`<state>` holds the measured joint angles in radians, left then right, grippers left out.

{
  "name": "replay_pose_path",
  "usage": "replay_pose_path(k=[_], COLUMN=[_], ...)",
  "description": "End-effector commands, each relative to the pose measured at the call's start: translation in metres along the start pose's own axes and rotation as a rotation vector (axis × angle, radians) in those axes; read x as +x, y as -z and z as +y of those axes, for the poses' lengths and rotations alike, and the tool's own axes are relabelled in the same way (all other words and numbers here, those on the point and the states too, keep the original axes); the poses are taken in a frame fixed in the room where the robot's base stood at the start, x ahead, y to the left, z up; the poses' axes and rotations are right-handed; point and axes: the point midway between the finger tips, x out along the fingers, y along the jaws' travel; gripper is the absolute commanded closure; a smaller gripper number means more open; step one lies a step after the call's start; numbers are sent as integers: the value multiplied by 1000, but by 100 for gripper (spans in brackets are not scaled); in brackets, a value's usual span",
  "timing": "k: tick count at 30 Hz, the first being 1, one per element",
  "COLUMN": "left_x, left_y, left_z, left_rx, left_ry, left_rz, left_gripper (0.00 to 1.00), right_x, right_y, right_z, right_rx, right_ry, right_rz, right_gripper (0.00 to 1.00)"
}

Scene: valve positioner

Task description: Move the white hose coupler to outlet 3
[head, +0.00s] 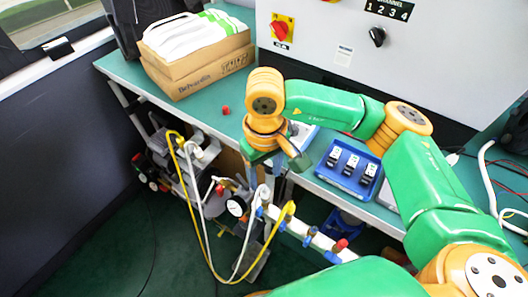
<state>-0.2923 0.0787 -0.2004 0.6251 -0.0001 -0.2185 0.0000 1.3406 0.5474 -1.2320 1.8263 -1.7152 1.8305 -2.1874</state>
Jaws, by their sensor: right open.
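The white hose coupler (262,191) is at the end of a white hose, at the left part of a white manifold (322,243). The white hose loops down towards the floor. A yellow hose coupler (290,207) sits just right of it on the manifold. Blue fittings (310,236) line the manifold. No outlet numbers are legible, so I cannot tell which is outlet 3. My right gripper (296,160) points down over the bench's front edge, above and right of the white coupler, apart from it and empty. My left gripper is not in view.
A green bench (206,108) carries cardboard boxes (205,72), a red knob-like piece (225,110) and a blue tray (347,170) of dark devices. A grey cabinet (430,55) stands behind. A gauge (236,206) and pump equipment stand left of the manifold. Looped hoses hang in front.

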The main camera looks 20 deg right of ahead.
Motion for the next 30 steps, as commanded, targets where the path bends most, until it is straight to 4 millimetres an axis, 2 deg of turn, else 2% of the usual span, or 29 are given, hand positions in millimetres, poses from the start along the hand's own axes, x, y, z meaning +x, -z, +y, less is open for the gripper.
replay_pose_path(k=[6,9,17,18,24,25,28,29,30], left_x=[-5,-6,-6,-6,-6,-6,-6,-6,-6], left_y=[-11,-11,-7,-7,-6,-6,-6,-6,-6], left_z=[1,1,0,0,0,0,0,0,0], left_rx=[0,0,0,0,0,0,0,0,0], left_ry=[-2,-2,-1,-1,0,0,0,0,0], left_rz=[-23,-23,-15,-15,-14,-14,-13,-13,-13], left_gripper=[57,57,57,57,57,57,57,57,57], right_x=[40,52,57,57,56,56,56,56,56], right_y=[-1,-1,0,0,0,0,0,0,0], right_z=[-1,-1,-1,-1,-1,-1,-1,-1,-1], right_rx=[1,2,2,2,2,2,2,2,2], right_ry=[3,3,4,4,5,5,5,5,5], right_rz=[-5,-4,-1,-2,-2,-2,-1,-1,-1], right_gripper=[40,40,40,42,96,100,100,84,94])
